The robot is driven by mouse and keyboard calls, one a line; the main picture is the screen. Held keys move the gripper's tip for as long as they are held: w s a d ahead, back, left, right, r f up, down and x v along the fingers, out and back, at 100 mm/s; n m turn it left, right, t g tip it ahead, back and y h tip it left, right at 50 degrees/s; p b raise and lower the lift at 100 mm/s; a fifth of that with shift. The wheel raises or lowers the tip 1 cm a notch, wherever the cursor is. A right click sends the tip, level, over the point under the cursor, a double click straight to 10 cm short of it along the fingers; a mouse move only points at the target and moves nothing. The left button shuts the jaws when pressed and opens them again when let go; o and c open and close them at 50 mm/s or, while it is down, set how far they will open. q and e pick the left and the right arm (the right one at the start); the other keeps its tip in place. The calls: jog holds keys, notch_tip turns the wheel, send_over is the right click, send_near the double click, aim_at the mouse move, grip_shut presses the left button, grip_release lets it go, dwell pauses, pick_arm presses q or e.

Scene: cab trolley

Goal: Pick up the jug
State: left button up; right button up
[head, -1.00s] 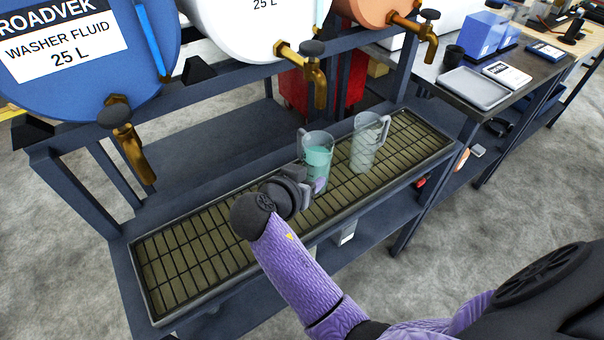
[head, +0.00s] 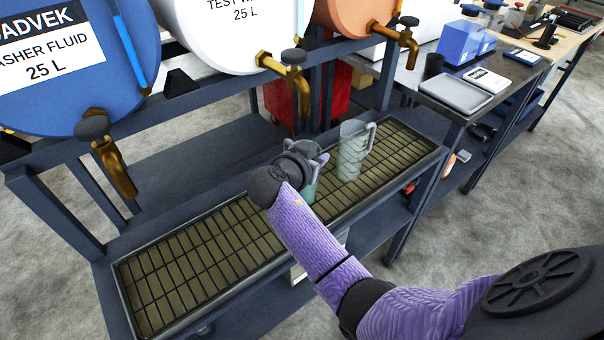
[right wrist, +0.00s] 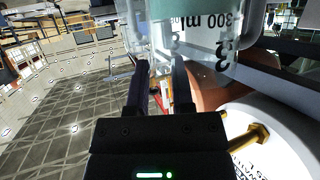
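A clear jug with teal liquid (head: 310,190) stands on the drip grating, mostly hidden behind my right gripper (head: 304,158) in the head view. In the right wrist view the jug (right wrist: 205,35) is close in front of my right gripper (right wrist: 160,75), with "300 ml" printed on its wall. The two fingers are apart, with their tips at the near side of the jug; I cannot tell whether its handle lies between them. A second clear jug (head: 352,155) stands on the grating just right of it. My left gripper is not in view.
The drip tray (head: 190,265) is clear to the left. Brass taps (head: 298,88) of the blue (head: 70,75), white (head: 225,35) and orange (head: 345,12) barrels hang behind and above it. A workbench (head: 455,115) with a grey tray (head: 455,93) stands at the right.

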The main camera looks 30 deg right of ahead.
grip_shut()
jog(key=shift+s+a+f, duration=0.1)
jog(key=shift+f, duration=0.05)
dwell(0.9)
